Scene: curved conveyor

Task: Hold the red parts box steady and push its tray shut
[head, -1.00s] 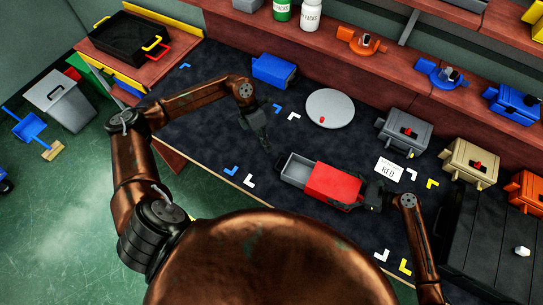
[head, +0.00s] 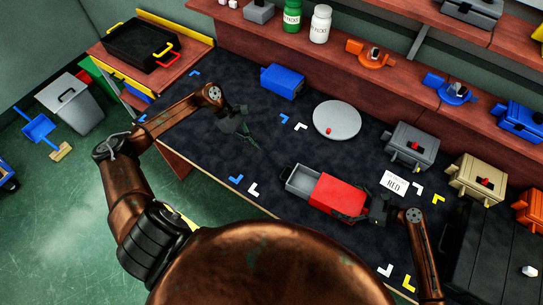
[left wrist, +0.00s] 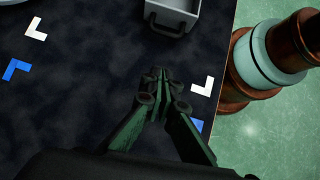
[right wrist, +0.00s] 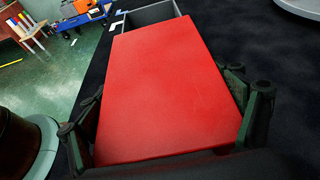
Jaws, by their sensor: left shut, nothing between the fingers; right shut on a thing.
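The red parts box (head: 338,195) lies on the dark bench mat, its grey tray (head: 300,179) pulled out of its left end. The tray looks empty in the head view. My right gripper (head: 376,207) is shut on the box's right end; in the right wrist view its fingers sit on both sides of the red box (right wrist: 170,85). My left gripper (head: 256,146) is shut and empty, pointing down, to the left of the tray and apart from it. In the left wrist view the tray (left wrist: 180,14) with its dark handle shows beyond the fingertips (left wrist: 160,78).
A white round plate (head: 337,121) with a small red part, a blue box (head: 282,81) and a grey box (head: 411,149) stand behind. A card reading RED (head: 395,183) lies near the right gripper. White and blue corner marks lie on the mat.

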